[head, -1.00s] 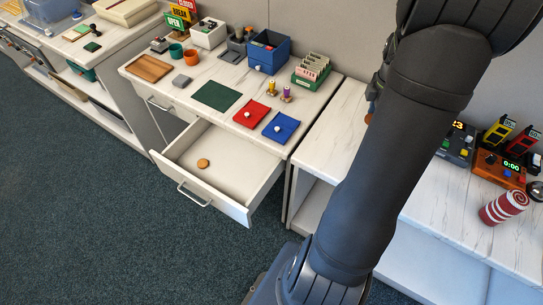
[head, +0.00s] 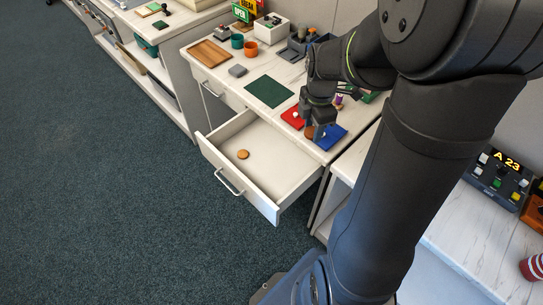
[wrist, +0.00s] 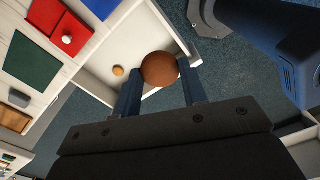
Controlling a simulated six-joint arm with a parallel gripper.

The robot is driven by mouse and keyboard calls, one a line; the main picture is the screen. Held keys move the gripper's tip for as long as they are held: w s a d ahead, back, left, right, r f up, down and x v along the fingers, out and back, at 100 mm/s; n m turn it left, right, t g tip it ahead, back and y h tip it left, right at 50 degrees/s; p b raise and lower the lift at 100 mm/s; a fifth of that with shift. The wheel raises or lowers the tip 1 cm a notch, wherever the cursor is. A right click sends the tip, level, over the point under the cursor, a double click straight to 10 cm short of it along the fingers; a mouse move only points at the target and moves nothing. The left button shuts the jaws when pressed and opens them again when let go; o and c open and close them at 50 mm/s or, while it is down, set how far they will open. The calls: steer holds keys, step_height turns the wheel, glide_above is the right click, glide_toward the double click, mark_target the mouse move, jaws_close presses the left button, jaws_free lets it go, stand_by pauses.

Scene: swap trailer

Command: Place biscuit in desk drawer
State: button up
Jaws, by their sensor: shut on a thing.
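My gripper (head: 318,112) is shut on a round brown biscuit (wrist: 159,70), which sits between the two blue fingers in the wrist view. In the head view the held biscuit (head: 311,132) shows below the gripper, in front of the red and blue mats at the desk's right front. The desk drawer (head: 268,162) is pulled open, to the left of and below my gripper. A small round tan biscuit (head: 242,154) lies on its floor; it also shows in the wrist view (wrist: 118,71). The drawer's right end is clear.
A green mat (head: 269,92), wooden board (head: 209,53) and cups lie farther left. Dark carpet lies in front of the drawer.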

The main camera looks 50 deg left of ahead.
steer(key=shift+s+a, duration=0.45)
steer(key=shift+s, duration=0.35)
step_height(320, 180, down, 21)
glide_above(267, 184)
step_height(267, 184, down, 7)
steer(key=shift+w+f, duration=0.1)
steer(key=shift+f, duration=2.05)
steer(key=shift+f, duration=0.2)
steer(key=o, duration=1)
steer(key=shift+o, duration=0.2)
steer(key=shift+r, duration=0.1)
